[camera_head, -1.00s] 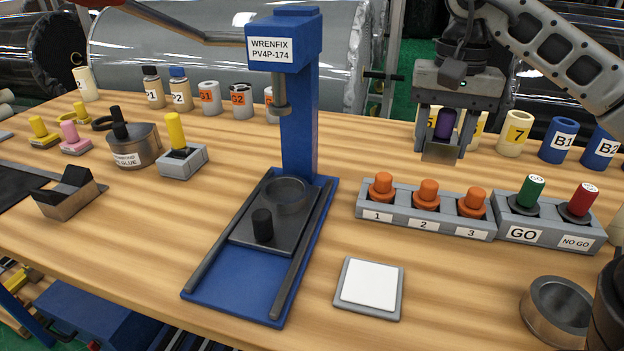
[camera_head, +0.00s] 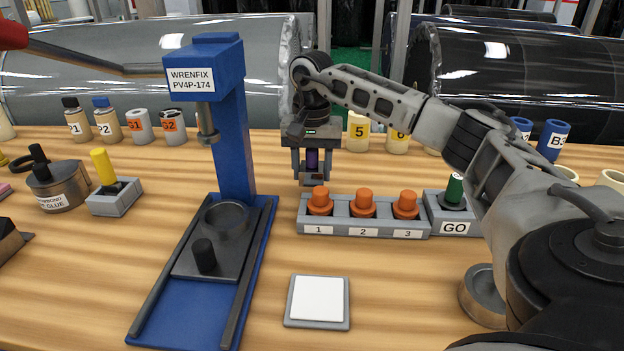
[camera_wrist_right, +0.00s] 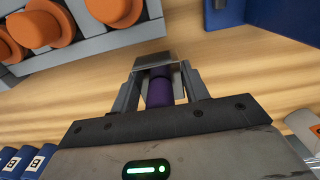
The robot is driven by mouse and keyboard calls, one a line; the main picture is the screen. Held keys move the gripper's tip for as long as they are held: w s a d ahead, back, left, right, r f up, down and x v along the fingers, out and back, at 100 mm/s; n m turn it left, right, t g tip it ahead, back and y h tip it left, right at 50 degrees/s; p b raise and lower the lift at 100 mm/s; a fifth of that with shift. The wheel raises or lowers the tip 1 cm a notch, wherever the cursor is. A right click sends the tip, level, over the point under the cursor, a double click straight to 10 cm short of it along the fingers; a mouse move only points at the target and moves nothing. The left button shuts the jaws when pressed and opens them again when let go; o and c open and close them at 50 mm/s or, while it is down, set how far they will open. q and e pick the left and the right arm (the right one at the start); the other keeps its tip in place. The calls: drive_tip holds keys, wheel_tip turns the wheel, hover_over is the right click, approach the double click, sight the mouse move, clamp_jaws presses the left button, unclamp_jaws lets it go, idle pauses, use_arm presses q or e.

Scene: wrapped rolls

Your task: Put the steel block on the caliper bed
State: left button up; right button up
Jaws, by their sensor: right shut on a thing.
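My right gripper (camera_head: 312,166) is shut on a steel block (camera_head: 312,179) with a purple grip, held above the bench behind the left end of the numbered rack. The right wrist view shows the purple grip (camera_wrist_right: 160,92) between the fingers and the bright steel face (camera_wrist_right: 157,58) beyond. I cannot tell for certain which fixture is the caliper bed; none in view is labelled so. A dark-topped metal piece (camera_head: 9,241) is cut off at the left edge. My left gripper is not in view.
The blue WRENFIX press (camera_head: 236,135) stands left of my gripper. The numbered rack (camera_head: 362,222) with orange knobs and the GO holder (camera_head: 454,222) lie in front. A white-topped pad (camera_head: 318,300) lies nearer. A steel ring (camera_head: 482,297) sits beside my arm.

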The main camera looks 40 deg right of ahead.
sight(312, 181)
drive_tip(key=shift+f, duration=1.45)
drive_tip(key=o, duration=1.4)
drive_tip(key=shift+f, duration=0.15)
